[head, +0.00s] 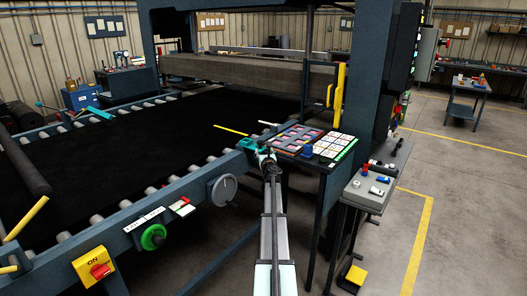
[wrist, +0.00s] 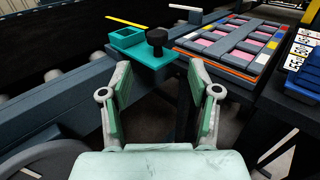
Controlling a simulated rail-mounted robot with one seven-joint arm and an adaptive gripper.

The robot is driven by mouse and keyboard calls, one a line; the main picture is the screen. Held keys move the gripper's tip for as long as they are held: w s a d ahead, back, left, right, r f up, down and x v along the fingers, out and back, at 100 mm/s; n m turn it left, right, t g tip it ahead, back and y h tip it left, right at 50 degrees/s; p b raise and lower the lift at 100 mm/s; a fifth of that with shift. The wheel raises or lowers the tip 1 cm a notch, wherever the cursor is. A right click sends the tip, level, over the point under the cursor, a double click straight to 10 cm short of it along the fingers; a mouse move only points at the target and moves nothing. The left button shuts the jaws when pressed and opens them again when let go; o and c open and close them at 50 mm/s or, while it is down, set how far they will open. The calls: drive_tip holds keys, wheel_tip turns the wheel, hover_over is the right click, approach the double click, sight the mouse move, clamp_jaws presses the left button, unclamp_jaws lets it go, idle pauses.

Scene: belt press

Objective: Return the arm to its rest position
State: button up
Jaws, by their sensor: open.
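My gripper (head: 267,160) is at the corner of the press table in the head view, at the end of my outstretched arm (head: 275,225). In the wrist view my gripper (wrist: 160,75) has its two pale green fingers spread apart with nothing between them. A teal block with a square pocket (wrist: 127,37) and a black knob (wrist: 157,42) lie just beyond the fingertips. The teal block also shows in the head view (head: 248,144), beside my gripper. The gap between fingers and knob is hard to judge.
A tray of coloured pieces (wrist: 235,45) lies just right of the knob. A card rack (head: 333,146) stands on the side table. The roller frame (head: 185,185), with a grey handwheel (head: 222,189), runs left of my arm. A control box (head: 368,190) stands right; open floor (head: 470,200) lies beyond.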

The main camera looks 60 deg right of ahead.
idle(0.4)
drive_tip(key=s+a+f+m+g, duration=0.3)
drive_tip(key=s+f+m+g, duration=0.65)
drive_tip(key=m, duration=0.75)
drive_tip(key=s+a+f+m+g+y, duration=0.15)
drive_tip(key=a+f+m+y, duration=0.35)
drive_tip(key=a+f, duration=1.2)
drive_tip(key=s+a+f+m+g+y, duration=0.1)
drive_tip(key=s+a+f+m+y, duration=0.35)
drive_tip(key=a+f, duration=1.2)
drive_tip(key=s+a+f+m+g+y+b, duration=0.1)
drive_tip(key=s+a+f+m+g, duration=0.3)
drive_tip(key=a, duration=1)
drive_tip(key=s+a+f+n+t+y, duration=0.15)
drive_tip(key=s+a, duration=0.45)
drive_tip(key=a, duration=0.7)
drive_tip(key=s+a+f+n+g, duration=0.1)
drive_tip(key=s+a+f+g, duration=0.1)
drive_tip(key=s+a, duration=0.7)
drive_tip(key=s+a+f+n+g+y, duration=0.1)
drive_tip(key=s+a+f+g, duration=0.1)
drive_tip(key=s+a, duration=0.7)
drive_tip(key=shift+a+g+b, duration=0.3)
drive_tip(key=shift+a+g, duration=0.15)
